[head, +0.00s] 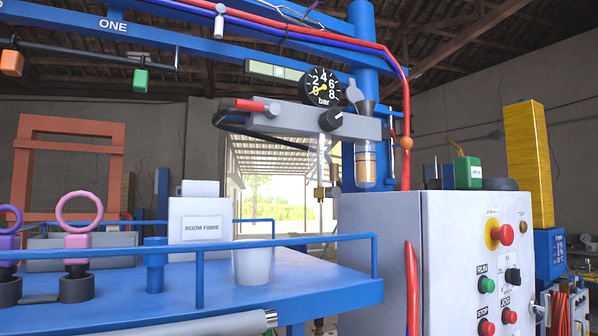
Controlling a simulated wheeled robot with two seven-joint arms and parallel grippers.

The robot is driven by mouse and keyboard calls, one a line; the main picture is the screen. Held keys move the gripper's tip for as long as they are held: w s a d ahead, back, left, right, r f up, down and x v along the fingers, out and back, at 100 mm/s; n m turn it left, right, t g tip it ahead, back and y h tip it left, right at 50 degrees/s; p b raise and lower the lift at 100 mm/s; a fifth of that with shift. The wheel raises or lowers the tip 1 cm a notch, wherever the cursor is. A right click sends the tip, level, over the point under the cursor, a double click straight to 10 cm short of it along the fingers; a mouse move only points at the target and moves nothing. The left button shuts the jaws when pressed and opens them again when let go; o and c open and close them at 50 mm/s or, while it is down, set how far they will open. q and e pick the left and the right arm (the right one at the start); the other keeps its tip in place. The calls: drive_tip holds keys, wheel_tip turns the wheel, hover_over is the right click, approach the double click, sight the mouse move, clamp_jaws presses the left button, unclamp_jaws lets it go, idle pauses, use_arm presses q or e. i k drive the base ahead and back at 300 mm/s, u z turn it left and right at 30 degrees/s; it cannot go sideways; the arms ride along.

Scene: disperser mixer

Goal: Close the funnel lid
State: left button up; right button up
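A small dark grey funnel (366,107) sits on top of a clear cylinder (367,150) partly filled with amber liquid, beside the blue post. A small light grey disc (354,91), which looks like the funnel lid, stands tilted up at the funnel's upper left, apart from its mouth. The hinge is too small to make out. Neither of my grippers shows in the head view.
A pressure gauge (320,86) and a grey bar (300,119) with a red lever and black knob are just left of the funnel. Red hose (404,90) runs at its right. Below are a control cabinet (380,240) and a railed blue platform (330,289) with a white cup (252,264).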

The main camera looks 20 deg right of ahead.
sight(353, 95)
drive_tip(key=k, duration=0.5)
drive_tip(key=z, duration=2.55)
drive_tip(key=i, duration=3.75)
drive_tip(key=u, duration=4.35)
drive_tip(key=i, duration=0.95)
drive_tip(key=z, duration=0.05)
